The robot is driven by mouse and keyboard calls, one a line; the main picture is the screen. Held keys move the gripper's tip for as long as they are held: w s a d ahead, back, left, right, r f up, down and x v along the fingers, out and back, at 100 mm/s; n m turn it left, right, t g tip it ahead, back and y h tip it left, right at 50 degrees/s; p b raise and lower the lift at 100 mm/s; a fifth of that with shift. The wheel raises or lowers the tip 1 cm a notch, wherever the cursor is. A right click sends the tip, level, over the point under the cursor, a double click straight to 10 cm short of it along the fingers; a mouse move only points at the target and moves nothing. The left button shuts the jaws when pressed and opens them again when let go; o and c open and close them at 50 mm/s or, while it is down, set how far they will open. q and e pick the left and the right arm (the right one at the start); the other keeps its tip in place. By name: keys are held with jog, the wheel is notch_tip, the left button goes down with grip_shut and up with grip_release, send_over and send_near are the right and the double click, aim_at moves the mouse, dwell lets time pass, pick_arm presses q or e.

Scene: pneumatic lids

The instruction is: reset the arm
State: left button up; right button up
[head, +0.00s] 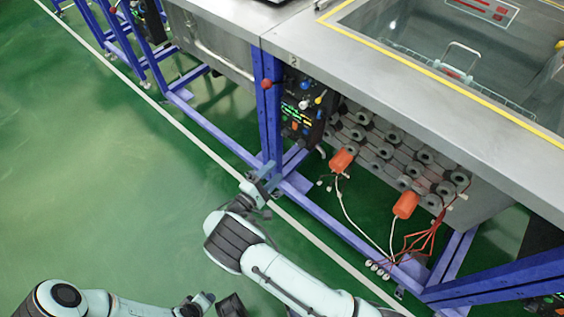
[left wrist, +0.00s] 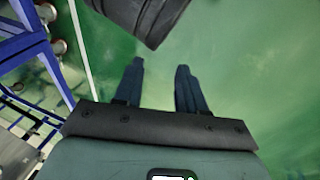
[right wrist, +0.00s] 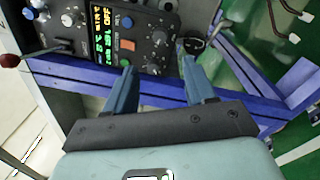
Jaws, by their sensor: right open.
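My right gripper (head: 262,188) is in front of the blue frame post, below the black control panel (head: 302,112). In the right wrist view its two blue fingers (right wrist: 160,68) are apart with nothing between them. The panel (right wrist: 128,32) with its lit display and knobs shows beyond the fingertips; I cannot tell whether they touch anything. My left gripper (left wrist: 159,66) is low over the green floor, its fingers apart and empty. In the head view only part of the left gripper shows near the bottom edge, by my right arm.
A lever with a red ball (right wrist: 10,60) sticks out beside the panel. A steel tank (head: 440,60) stands on a blue frame (head: 340,222). Orange cylinders (head: 405,205) with loose wires hang under it. The green floor (head: 110,200) at left is clear.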

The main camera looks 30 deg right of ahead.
jog(key=shift+s+a, duration=0.25)
jog(key=shift+a, duration=0.3)
